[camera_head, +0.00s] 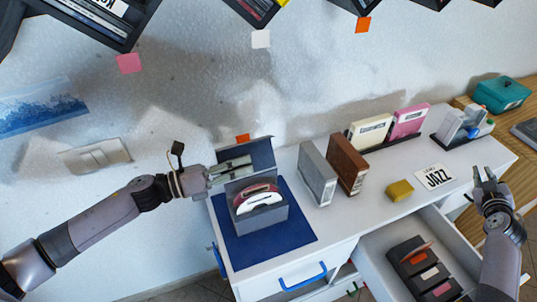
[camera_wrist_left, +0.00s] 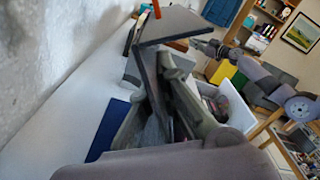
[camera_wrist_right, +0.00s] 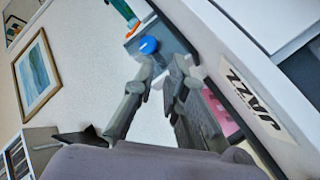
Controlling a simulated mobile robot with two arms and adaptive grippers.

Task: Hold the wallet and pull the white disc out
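A grey case (camera_head: 262,224), which looks like the wallet, stands open on a dark blue mat (camera_head: 232,247), its grey flap (camera_head: 259,152) raised behind. A white disc (camera_head: 262,200) sticks up in the case in front of a dark red disc (camera_head: 248,191). My left gripper (camera_head: 249,167) is at the case's left top beside the flap; in the left wrist view a dark grey panel (camera_wrist_left: 150,70) runs by its fingers. I cannot tell whether they grip it. My right gripper (camera_head: 484,172) is off to the right, apart from the case, fingers spread and empty.
A grey box (camera_head: 317,174) and a brown box (camera_head: 347,164) stand right of the mat. A yellow block (camera_head: 399,190) and a JAZZ card (camera_head: 434,177) lie farther right. An open drawer (camera_head: 377,243) holds a dark rack of discs. Shelves hang above.

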